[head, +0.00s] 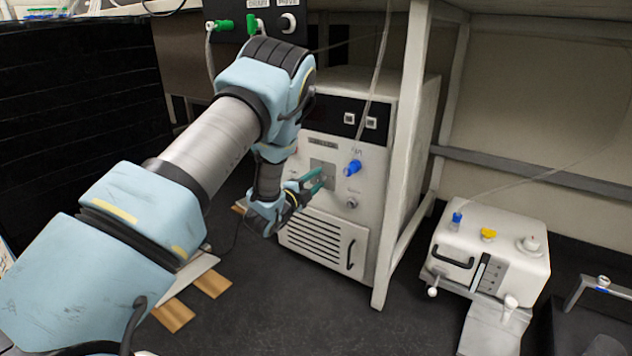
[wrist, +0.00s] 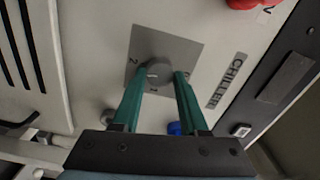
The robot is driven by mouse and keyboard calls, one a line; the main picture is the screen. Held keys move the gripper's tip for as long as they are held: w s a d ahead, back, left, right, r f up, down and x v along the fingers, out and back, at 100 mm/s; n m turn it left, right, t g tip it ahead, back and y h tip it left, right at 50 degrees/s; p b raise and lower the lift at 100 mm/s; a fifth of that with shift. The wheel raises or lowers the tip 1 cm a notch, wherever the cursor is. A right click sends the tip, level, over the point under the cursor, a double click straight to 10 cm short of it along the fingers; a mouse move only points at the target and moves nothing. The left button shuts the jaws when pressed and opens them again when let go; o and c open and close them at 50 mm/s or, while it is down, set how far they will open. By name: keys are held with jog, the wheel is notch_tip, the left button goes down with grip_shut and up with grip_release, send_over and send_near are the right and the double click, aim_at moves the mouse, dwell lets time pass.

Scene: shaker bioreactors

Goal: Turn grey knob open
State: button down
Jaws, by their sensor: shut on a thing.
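The grey knob (wrist: 155,74) sits on a grey square plate on the front panel of the white chiller box (head: 330,212). In the wrist view the plate bears the marks 1 and 2 and the panel is labelled CHILLER. My gripper (wrist: 165,82) has its two green fingers on either side of the knob, shut on it. In the head view my gripper (head: 324,176) reaches the grey plate (head: 322,165) from the left, and its fingers hide the knob there.
A blue valve (head: 352,167) sticks out just right of my gripper. A metal fitting (head: 351,203) is below it. A white frame post (head: 402,160) stands close right of the chiller. A white pump unit (head: 490,250) stands on the floor at right.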

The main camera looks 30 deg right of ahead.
jog(key=shift+f+m, duration=0.15)
jog(key=shift+m, duration=0.75)
jog(key=shift+c, duration=2.2)
grip_release()
jog(key=p+v, duration=0.3)
jog(key=v, duration=0.7)
jog(key=shift+s+a, duration=0.15)
jog(key=shift+a, duration=0.25)
